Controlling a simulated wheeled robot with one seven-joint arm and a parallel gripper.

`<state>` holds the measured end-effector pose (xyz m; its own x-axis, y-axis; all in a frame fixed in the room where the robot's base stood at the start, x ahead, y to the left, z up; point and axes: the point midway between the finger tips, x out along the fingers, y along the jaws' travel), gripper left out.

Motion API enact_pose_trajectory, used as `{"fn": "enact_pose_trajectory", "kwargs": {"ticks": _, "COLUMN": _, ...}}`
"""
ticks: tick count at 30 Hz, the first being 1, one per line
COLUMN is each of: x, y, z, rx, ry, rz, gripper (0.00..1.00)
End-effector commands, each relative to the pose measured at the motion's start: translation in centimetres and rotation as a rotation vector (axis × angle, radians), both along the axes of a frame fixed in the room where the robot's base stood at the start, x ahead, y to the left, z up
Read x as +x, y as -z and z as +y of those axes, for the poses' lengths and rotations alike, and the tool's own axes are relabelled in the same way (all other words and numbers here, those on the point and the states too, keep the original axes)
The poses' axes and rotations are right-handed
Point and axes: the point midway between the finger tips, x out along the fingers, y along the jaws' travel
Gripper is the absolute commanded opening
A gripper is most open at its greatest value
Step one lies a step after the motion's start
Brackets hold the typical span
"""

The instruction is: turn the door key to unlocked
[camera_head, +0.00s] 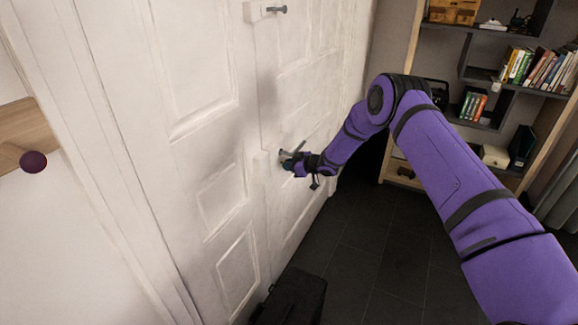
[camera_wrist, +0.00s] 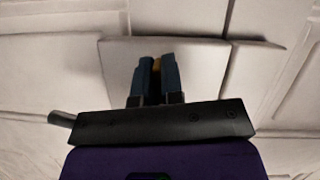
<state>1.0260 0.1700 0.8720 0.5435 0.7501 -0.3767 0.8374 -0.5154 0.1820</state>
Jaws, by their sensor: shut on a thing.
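A white panelled door (camera_head: 300,85) fills the left half of the head view. A pale lock plate (camera_head: 261,165) sits at its edge, and my gripper (camera_head: 288,162) is right beside it. In the wrist view my gripper (camera_wrist: 156,68) has its two dark blue fingers pointing at the plate (camera_wrist: 195,65). A narrow brass-coloured piece, the door key (camera_wrist: 157,65), shows between the fingers, which are shut on it. Most of the key is hidden by the fingers, so its turn angle cannot be told. A grey door handle (camera_head: 297,148) is just above my gripper; its end also shows in the wrist view (camera_wrist: 60,118).
A second fitting (camera_head: 278,9) is higher on the door. A wooden rail with a dark round knob (camera_head: 33,162) is at far left. Shelves with books (camera_head: 535,68) stand at right. A dark box (camera_head: 290,297) is below on the floor. Dark tiled floor (camera_head: 400,265) is clear.

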Motion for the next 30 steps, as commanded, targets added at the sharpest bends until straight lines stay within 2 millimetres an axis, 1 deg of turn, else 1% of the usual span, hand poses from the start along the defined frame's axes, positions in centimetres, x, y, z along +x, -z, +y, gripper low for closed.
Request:
{"fn": "enact_pose_trajectory", "kwargs": {"ticks": 6, "x": 0.03, "y": 0.02, "z": -0.09, "rx": 0.062, "ry": 0.001, "rz": 0.1, "gripper": 0.0}}
{"fn": "enact_pose_trajectory", "kwargs": {"ticks": 12, "x": 0.02, "y": 0.04, "z": -0.06, "rx": 0.092, "ry": 0.001, "rz": 0.15, "gripper": 0.0}}
{"fn": "enact_pose_trajectory", "kwargs": {"ticks": 28, "x": -0.02, "y": 0.08, "z": -0.06, "rx": 0.104, "ry": 0.001, "rz": 0.169, "gripper": 0.0}}
{"fn": "enact_pose_trajectory", "kwargs": {"ticks": 29, "x": -0.02, "y": 0.08, "z": -0.06, "rx": 0.104, "ry": 0.001, "rz": 0.169, "gripper": 0.12}}
{"fn": "enact_pose_trajectory", "kwargs": {"ticks": 30, "x": -0.02, "y": 0.08, "z": -0.06, "rx": 0.104, "ry": 0.001, "rz": 0.169, "gripper": 0.22}}
